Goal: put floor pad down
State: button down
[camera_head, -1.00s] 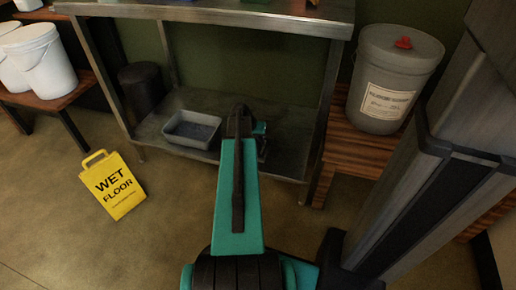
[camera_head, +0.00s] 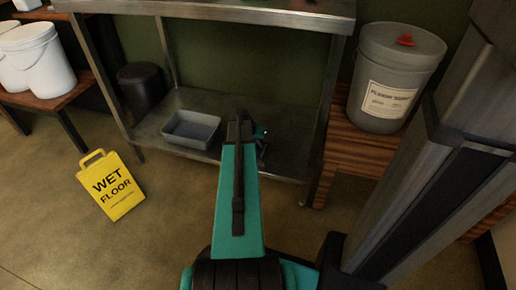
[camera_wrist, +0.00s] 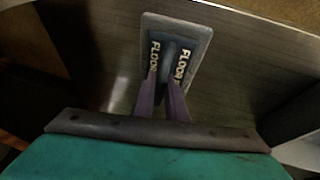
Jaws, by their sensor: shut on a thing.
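The floor pad (camera_wrist: 177,26) is a dark rectangle with a grey rim and pale "FLOOR" lettering, seen in the wrist view. My gripper (camera_wrist: 166,88) is shut on it, with two purple fingers reaching to its near part. The pad is over the brushed metal lower shelf (camera_wrist: 235,70). I cannot tell whether it touches the shelf. In the head view my teal arm reaches toward the lower shelf (camera_head: 285,165) and hides most of the gripper and pad.
A grey tray (camera_head: 190,142) sits on the lower shelf, left of my arm. A yellow wet floor sign (camera_head: 112,186) stands on the floor. A grey lidded bucket (camera_head: 395,78) is on the right wooden stand, and white buckets (camera_head: 40,65) are at left.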

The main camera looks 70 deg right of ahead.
dwell(0.3)
jog(key=c, duration=1.8)
grip_release()
jog(key=shift+o, duration=0.2)
jog(key=shift+r, duration=0.1)
jog(key=p+v, duration=0.4)
jog(key=v, duration=0.8)
